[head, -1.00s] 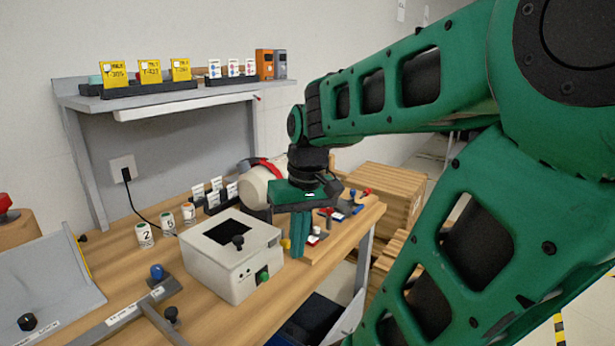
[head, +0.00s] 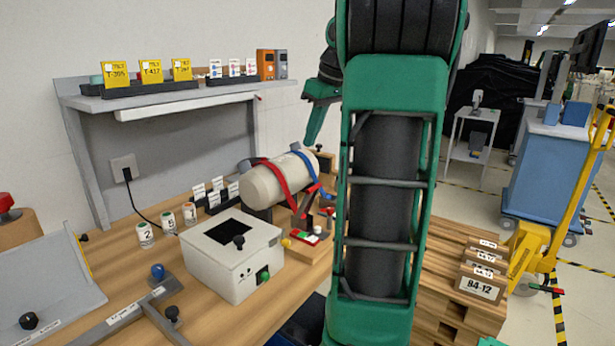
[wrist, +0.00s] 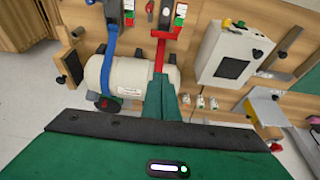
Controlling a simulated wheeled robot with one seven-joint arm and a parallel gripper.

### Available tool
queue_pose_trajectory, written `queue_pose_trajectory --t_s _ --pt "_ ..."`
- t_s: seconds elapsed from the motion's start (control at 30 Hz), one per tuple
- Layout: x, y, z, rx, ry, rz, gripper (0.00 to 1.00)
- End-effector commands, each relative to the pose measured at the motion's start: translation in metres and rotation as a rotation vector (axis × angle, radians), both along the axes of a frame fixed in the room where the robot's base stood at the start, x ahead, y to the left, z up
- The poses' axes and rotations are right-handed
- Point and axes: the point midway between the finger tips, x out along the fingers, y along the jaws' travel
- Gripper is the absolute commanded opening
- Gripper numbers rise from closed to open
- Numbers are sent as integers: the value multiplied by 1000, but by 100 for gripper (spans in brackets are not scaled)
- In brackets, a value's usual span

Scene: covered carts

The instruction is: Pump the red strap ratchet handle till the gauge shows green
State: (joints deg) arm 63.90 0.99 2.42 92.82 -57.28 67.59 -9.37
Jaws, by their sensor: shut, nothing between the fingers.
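A cream cylinder (head: 268,186) lies on the bench with a red strap (head: 279,186) and a blue strap (head: 306,168) around it. The red ratchet handle (head: 306,203) rises in front of it; in the wrist view the red handle (wrist: 163,33) is at the top. A small block with white, red and green faces (head: 305,237), apparently the gauge, sits by the ratchet; its reading is too small to tell. My gripper (head: 311,138) is shut and empty above and behind the cylinder. In the wrist view my gripper (wrist: 160,82) overlaps the cylinder and the strap's lower end, apart from the handle.
A white box with a green button (head: 232,262) stands left of the ratchet. Several numbered cups (head: 168,222) and white cards (head: 215,190) stand behind it. A grey shelf (head: 160,100) overhangs the back. Wooden crates (head: 450,285) stand right. My arm hides the bench's right end.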

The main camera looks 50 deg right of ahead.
Motion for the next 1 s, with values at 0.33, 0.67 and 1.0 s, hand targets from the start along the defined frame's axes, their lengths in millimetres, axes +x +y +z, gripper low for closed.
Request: queue_pose_trajectory --t_s 0.33,0.67,1.0 --pt "16 3 -48 3 3 0 0" --pt "19 2 -96 -1 2 -6 0" --pt "-1 0 -109 -1 1 -1 0"
